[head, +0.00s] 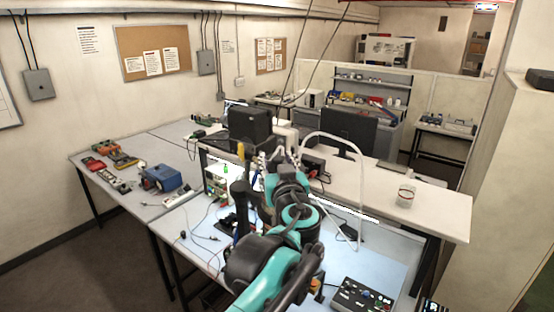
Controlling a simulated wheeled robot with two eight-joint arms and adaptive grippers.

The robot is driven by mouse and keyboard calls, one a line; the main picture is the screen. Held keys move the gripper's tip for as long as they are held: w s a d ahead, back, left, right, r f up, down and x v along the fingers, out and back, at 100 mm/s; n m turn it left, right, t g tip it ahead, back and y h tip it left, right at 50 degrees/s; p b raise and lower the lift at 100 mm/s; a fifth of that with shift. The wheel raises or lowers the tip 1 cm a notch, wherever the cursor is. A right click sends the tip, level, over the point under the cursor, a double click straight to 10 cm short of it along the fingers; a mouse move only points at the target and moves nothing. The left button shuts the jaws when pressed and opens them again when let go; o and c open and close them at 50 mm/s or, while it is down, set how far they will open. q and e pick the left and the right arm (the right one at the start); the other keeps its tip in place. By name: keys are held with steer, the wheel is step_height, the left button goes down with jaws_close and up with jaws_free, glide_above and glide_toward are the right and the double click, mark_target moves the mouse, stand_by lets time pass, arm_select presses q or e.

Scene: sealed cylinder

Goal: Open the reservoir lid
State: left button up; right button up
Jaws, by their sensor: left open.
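My left arm, teal and black, reaches up from the bottom centre of the head view over the workbench. My left gripper (275,158) is at its far end, small and partly hidden against the clutter; it is open. I cannot make out a reservoir or its lid for certain. A small white cylindrical container (406,196) with a reddish mark stands upright on the right part of the raised white shelf, well apart from the gripper to its right. My right gripper is not in view.
The raised shelf (446,217) carries a dark monitor (348,132) and a black box-shaped device (250,126). A control box with knobs (362,296) lies on the bench at lower right. A blue device (161,178) stands on the left table. Loose cables cross the bench.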

arm_select(q)
steer(key=shift+s+d+r, duration=0.1)
steer(key=shift+s+r, duration=0.1)
steer(key=shift+s, duration=0.35)
steer(key=c, duration=0.3)
steer(key=shift+w, duration=0.1)
jaws_close()
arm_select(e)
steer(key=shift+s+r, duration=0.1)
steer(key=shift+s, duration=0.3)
